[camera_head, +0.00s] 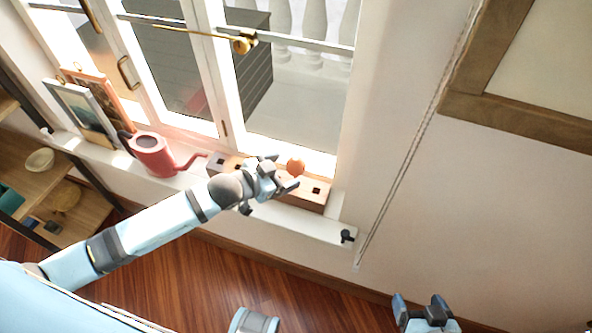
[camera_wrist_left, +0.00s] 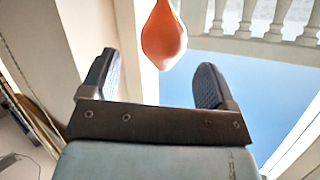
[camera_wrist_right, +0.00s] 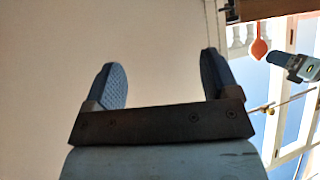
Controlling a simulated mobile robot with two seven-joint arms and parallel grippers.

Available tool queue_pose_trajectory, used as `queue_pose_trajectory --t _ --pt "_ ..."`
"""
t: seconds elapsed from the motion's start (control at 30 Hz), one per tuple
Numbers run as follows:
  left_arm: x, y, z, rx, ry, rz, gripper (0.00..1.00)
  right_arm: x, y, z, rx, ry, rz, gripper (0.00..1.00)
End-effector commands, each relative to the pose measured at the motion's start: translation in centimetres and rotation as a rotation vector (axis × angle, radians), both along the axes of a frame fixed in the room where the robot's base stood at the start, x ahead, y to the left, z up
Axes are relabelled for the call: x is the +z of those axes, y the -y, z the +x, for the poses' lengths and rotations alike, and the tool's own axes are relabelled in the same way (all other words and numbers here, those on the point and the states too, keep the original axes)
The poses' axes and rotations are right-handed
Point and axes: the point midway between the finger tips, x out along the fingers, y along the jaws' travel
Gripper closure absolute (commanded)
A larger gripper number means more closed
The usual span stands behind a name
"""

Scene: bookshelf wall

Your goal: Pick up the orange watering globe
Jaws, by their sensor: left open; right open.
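The orange watering globe (camera_head: 296,166) is at a long wooden block with square holes (camera_head: 312,193) on the window sill. My left gripper (camera_head: 281,172) is open beside the globe, its fingers pointing toward it. In the left wrist view the globe (camera_wrist_left: 164,38) appears between and beyond the two open fingers, apart from both. The globe (camera_wrist_right: 260,48) also shows in the right wrist view, near my left gripper (camera_wrist_right: 285,64). My right gripper (camera_head: 419,300) is open and empty, low at the right in the head view.
A red watering can (camera_head: 152,155) stands on the sill (camera_head: 336,231) left of my left gripper. Framed pictures (camera_head: 82,112) lean farther left. A window with a brass handle (camera_head: 244,41) rises behind. A cord (camera_head: 415,145) hangs at the right. Wall and floor near my right gripper are clear.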

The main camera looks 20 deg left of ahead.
Motion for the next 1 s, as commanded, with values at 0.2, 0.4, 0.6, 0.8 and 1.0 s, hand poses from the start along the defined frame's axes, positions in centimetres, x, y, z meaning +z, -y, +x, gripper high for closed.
queue_pose_trajectory --t 0.2,0.4,0.6,0.8,1.0 --pt "-0.8 0.9 1.4 -0.001 0.0 0.0 0.19 0.0 0.0 0.1 0.001 0.006 -0.002 0.19" --pt "-1.9 1.9 3.7 0.0 0.001 -0.001 0.19 -0.3 0.0 0.2 0.004 0.014 -0.003 0.19" --pt "-2.8 2.9 5.4 -0.001 0.0 0.0 0.19 0.0 0.0 0.4 0.006 0.024 -0.005 0.19" --pt "-2.8 3.0 5.5 -0.001 -0.001 0.0 0.19 0.1 0.0 0.4 0.007 0.026 -0.004 0.19" --pt "-2.8 3.0 5.5 -0.001 -0.001 0.0 0.53 -0.1 -0.1 0.4 0.007 0.022 -0.006 0.19"
